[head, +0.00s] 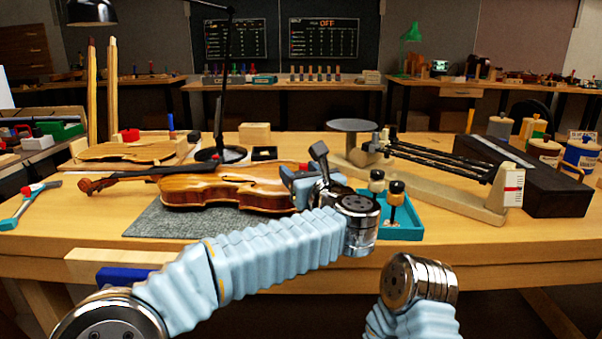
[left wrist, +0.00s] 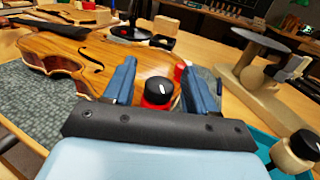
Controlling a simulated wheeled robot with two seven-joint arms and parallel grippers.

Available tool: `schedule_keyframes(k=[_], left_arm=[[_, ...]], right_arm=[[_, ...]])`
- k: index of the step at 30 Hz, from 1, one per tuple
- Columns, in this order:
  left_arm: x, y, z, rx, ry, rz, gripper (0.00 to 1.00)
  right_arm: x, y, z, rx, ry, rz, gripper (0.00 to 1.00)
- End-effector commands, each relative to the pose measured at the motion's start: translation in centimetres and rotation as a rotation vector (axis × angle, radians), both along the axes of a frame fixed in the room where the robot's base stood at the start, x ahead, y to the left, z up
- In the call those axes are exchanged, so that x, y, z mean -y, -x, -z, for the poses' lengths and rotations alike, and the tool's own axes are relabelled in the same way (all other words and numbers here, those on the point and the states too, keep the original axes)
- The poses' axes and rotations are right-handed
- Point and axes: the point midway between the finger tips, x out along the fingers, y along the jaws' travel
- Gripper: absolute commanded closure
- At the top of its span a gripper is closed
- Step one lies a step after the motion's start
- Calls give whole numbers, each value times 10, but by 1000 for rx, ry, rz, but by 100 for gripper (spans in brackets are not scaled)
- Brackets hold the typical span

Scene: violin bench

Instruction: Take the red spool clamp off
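The violin (head: 225,188) lies on its back on a grey mat (head: 160,222), its neck pointing left. In the left wrist view, a red spool clamp with a black knob (left wrist: 158,92) stands at the edge of the violin body (left wrist: 75,58). My left gripper (left wrist: 158,88) is open, its blue fingers on either side of this clamp with gaps visible. A second red piece (left wrist: 179,72) shows partly behind the right-hand finger. In the head view my left gripper (head: 312,184) is at the violin's right end and hides most of the clamp. My right gripper is out of view.
A black lamp base (head: 222,155) stands behind the violin. The bench front is mostly clear.

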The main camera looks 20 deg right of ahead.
Motion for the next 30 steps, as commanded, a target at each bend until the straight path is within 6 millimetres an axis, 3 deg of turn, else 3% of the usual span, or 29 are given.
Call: schedule_keyframes(k=[8, 11, 21, 30], left_arm=[[1, 7, 0, 1, 1, 1, 44], [3, 22, 1, 2, 2, 3, 44], [13, 103, 2, 3, 0, 4, 44], [16, 136, 0, 1, 0, 1, 44]], right_arm=[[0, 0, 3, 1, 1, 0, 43], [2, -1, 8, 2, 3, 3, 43], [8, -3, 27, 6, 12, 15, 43], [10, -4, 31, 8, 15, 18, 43]])
